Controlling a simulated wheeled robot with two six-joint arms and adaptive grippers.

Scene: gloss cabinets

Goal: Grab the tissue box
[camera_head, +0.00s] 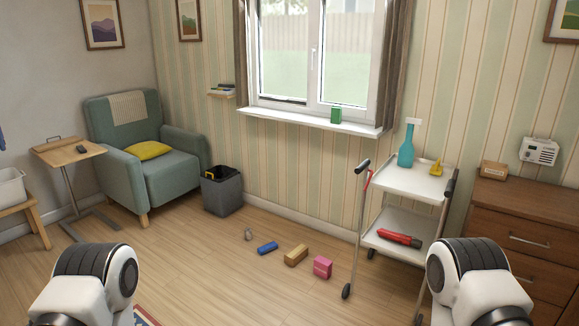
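I cannot tell for sure which box is the tissue box. A pink box (322,267) lies on the wood floor left of the trolley, with a tan block-shaped box (296,255) beside it. A small green box (336,114) stands on the windowsill. A low brown box (494,169) sits on top of the wooden dresser at the right. Only rounded black and white links of my two arms show at the lower left and lower right. Neither gripper is in view, and nothing is seen held.
A white two-shelf trolley (405,217) with a blue bottle (406,147) and a red tool (398,237) stands before the dresser (531,222). A blue item (267,248) lies on the floor. A dark bin (222,194) and green armchair (160,170) stand left. The central foreground floor is clear.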

